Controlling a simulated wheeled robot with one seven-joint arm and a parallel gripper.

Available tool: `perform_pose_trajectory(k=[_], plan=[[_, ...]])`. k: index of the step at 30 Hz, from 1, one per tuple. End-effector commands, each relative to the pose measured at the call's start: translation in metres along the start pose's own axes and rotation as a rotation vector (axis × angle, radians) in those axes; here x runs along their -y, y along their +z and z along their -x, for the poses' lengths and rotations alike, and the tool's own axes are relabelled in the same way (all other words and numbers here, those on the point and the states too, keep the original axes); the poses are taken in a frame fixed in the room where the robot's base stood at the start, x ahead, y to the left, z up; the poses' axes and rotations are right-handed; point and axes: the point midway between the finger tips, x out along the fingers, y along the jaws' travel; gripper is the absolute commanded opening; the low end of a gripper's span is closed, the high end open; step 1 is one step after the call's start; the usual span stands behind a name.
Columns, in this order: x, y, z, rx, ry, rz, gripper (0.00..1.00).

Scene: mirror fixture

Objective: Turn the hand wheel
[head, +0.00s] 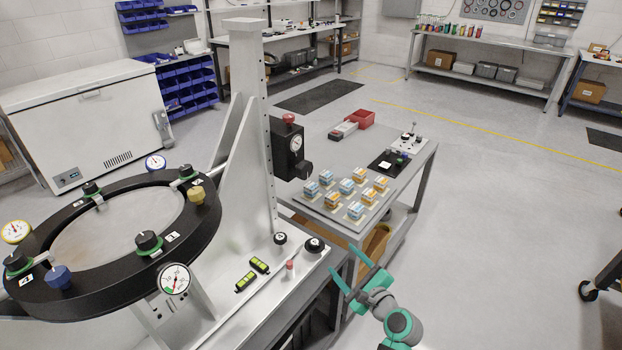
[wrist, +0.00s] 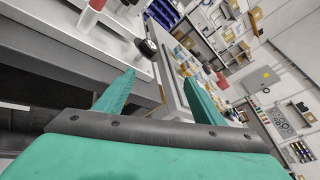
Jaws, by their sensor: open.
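The mirror fixture has a large black ring (head: 190,240) on a white base. Two small black round parts sit at the base's front right: one black hand wheel (head: 314,244) at the edge and a black knob (head: 280,238) left of it. I cannot tell for certain which one the task means. The wheel at the edge also seems to show in the wrist view (wrist: 148,47), ahead of the left finger. My gripper (head: 342,256) is open and empty, to the right of and below the wheel, apart from it. Its two green fingers also show in the wrist view (wrist: 158,78).
A red-tipped post (head: 290,266) and two yellow-green levels (head: 252,274) are on the base near the wheel. A tall white column (head: 248,120) carries a black gauge box (head: 288,148). A side table (head: 420,160) with small boxes stands behind. Floor at right is clear.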

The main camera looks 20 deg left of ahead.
Motion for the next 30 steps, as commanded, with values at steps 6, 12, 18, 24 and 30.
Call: perform_pose_trajectory(k=[6, 12, 18, 24, 30], plan=[[0.08, 0.082, -0.019, 0.194, 0.112, -0.189, 0.63], [0.132, 0.151, -0.014, 0.32, 0.239, -0.307, 0.63], [0.154, 0.187, -0.006, 0.376, 0.317, -0.359, 0.63], [0.156, 0.197, -0.013, 0.386, 0.333, -0.368, 0.63], [0.147, 0.21, -0.041, 0.385, 0.333, -0.368, 0.63]])
